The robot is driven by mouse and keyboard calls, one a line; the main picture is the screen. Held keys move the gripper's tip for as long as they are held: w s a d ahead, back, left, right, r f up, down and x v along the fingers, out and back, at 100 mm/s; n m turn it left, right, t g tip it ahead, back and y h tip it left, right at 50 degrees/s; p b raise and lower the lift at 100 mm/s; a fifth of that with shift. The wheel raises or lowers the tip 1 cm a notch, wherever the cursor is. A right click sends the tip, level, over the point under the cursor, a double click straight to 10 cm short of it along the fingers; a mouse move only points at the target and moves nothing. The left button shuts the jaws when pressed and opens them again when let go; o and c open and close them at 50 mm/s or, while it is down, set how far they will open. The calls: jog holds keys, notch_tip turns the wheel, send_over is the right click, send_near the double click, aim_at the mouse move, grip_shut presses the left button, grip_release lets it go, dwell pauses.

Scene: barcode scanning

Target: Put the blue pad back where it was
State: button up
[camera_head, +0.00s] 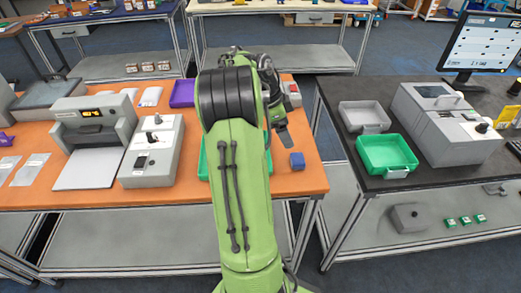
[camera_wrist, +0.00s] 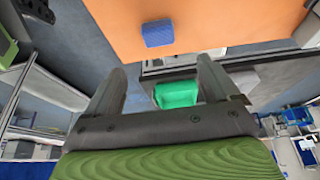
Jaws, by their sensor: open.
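The blue pad (camera_head: 297,161) is a small blue block on the orange table (camera_head: 285,183), near its right end. In the wrist view the blue pad (camera_wrist: 158,33) lies on the orange surface, above and beyond my fingertips. My gripper (camera_wrist: 160,72) is open, with nothing between its fingers. In the head view my gripper (camera_head: 284,135) is partly hidden by my arm and hangs above and behind the pad, apart from it.
A green tray (camera_head: 388,152) and a grey tray (camera_head: 364,116) stand on the dark table to the right, across a gap. A grey machine (camera_head: 440,125) stands beside them. My arm hides most of another green thing (camera_head: 203,160) on the orange table.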

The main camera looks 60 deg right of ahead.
jog(key=w+a+r+n+t, duration=0.25)
jog(key=w+a+n, duration=0.2)
jog(key=a, duration=0.35)
jog(key=w+a+r+n+t, duration=0.1)
jog(key=w+a+r+n, duration=0.25)
jog(key=a+n, duration=0.35)
jog(key=w+a+r+n+t, duration=0.2)
jog(key=w+a+r+n, duration=0.15)
jog(key=a, duration=0.55)
jog(key=s+a+f+n+t+y, duration=0.1)
jog(key=s+a+n+t, duration=0.1)
jog(key=s+a+n, duration=0.2)
jog(key=s+a+f+n+t+y, duration=0.1)
jog(key=s+a+n, duration=0.3)
jog(key=a+n, duration=0.6)
jog(key=a+t, duration=0.1)
jog(key=a, duration=0.3)
jog(key=shift+a+n, duration=0.35)
jog(key=shift+n, duration=0.05)
